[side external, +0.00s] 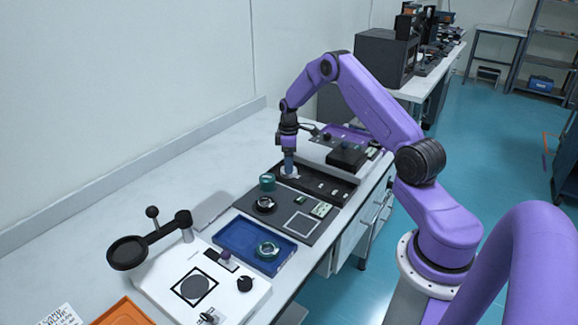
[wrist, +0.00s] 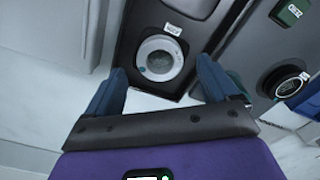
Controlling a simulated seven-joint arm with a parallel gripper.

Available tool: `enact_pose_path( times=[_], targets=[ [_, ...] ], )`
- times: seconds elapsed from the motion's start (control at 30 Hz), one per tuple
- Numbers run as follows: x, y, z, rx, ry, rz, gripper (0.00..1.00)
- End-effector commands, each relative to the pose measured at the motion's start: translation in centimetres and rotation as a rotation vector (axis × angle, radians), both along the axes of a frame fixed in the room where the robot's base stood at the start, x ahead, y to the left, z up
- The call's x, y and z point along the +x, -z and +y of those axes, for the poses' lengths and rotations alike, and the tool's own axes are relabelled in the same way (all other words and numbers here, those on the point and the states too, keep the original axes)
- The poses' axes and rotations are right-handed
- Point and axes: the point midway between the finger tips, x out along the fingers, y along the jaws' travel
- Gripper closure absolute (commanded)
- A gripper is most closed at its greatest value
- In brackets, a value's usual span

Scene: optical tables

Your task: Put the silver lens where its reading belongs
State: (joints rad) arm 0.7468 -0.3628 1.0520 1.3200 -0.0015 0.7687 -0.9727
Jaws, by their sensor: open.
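The silver lens (wrist: 160,58) is a pale ring with a clear centre, lying in a black tray (wrist: 133,30) in the wrist view. A small white tag (wrist: 173,29) sits beside its rim; I cannot read it. In the side view the lens (side external: 289,174) shows as a pale patch below my gripper. My gripper (side external: 288,166) points down over the left end of the black tray (side external: 335,191). In the wrist view my gripper (wrist: 160,88) is open, its blue fingers apart with the lens ahead between them. The fingertips' height above the lens is hard to tell.
A blue tray (side external: 228,240) holds a teal-ringed lens (side external: 267,249). A purple tray (side external: 345,132) lies behind, an orange tray (side external: 122,312) in front.

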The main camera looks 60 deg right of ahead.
Motion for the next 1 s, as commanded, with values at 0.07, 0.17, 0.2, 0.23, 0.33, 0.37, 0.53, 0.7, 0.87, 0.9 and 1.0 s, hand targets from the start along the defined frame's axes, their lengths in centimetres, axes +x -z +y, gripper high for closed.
enact_pose_path(
  times=[0.07, 0.17, 0.2, 0.23, 0.33, 0.37, 0.53, 0.7, 0.87, 0.9, 1.0],
  targets=[
    [0.1, -1.9, 0.0, -0.002, 0.000, -0.005, 0.13],
    [0.0, -3.9, -0.1, -0.001, 0.001, -0.003, 0.13],
    [0.1, -4.7, -0.1, -0.002, 0.000, -0.005, 0.13],
    [0.1, -5.3, 0.0, -0.001, 0.000, -0.003, 0.13],
    [0.0, -6.9, 0.0, -0.001, 0.000, -0.003, 0.13],
    [0.1, -7.3, 0.0, -0.001, 0.000, -0.003, 0.13],
    [0.0, -8.9, 0.0, -0.001, 0.000, -0.002, 0.13],
    [0.2, -10.2, 2.3, -0.001, -0.020, -0.003, 0.13],
    [-0.3, -12.9, 9.7, -0.001, -0.079, -0.008, 0.13],
    [-0.8, -13.8, 11.9, -0.001, -0.097, -0.009, 0.13],
    [-2.8, -15.5, 17.3, 0.000, -0.140, -0.012, 0.13]
  ],
)
